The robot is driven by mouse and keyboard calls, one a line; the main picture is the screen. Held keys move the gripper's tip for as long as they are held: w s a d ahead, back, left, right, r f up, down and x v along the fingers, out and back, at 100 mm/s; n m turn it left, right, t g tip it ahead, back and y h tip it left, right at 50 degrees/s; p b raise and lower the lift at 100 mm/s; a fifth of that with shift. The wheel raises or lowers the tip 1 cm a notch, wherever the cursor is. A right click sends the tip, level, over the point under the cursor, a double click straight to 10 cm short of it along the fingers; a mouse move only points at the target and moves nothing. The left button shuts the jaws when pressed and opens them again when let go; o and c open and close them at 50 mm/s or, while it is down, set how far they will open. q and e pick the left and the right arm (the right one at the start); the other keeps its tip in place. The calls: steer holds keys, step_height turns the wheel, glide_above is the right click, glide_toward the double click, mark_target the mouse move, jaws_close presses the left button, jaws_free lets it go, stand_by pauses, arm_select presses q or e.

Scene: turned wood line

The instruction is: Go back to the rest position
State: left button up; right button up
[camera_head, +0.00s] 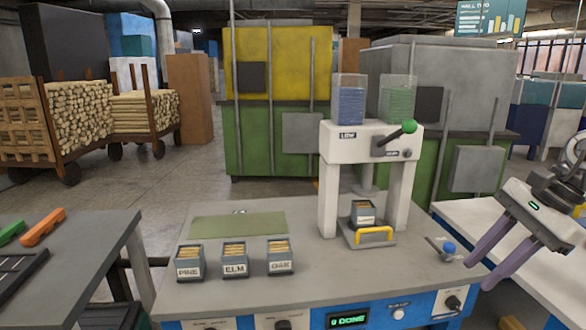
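My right gripper (479,275) is at the right edge of the head view, its two purple fingers spread apart and pointing down and left. I see nothing between them. It is near the right end of the grey workbench (330,278), close to a small blue-knobbed lever (448,248); I cannot tell the exact gap. My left gripper is not in view. On the bench stands a white press (370,142) with a green-knobbed lever (408,127). A small bin of wooden pieces (363,213) sits in the press, behind a yellow handle (374,235).
Bins labelled PINE (189,263), ELM (234,257) and OAK (281,257) stand along the bench front. A green mat (237,225) lies behind them. The bench display (348,319) reads DONE. A side table (60,270) is at left, a white table (520,260) at right.

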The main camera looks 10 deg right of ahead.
steer(key=w+a+f+m+t+y, duration=0.1)
steer(key=a+f+m+t+y, duration=0.45)
steer(key=a, duration=0.85)
steer(key=w+a+f+m+t+y, duration=0.1)
steer(key=a+f+m+y, duration=0.1)
steer(key=a+m+y, duration=0.8)
steer(key=s+f+m+t+h, duration=0.25)
steer(key=f+m+h, duration=0.55)
steer(key=m, duration=0.5)
steer(key=s+f+m+t+h, duration=0.2)
steer(key=f+m+t+h, duration=0.3)
steer(key=f+m, duration=0.7)
steer(key=s+f+m+g+h, duration=0.4)
steer(key=s+f+m+g, duration=0.3)
steer(key=s+f+m, duration=0.5)
steer(key=s+f, duration=0.1)
steer(key=s, duration=0.3)
steer(key=shift+s+d+g, duration=0.35)
steer(key=shift+s+g, duration=0.05)
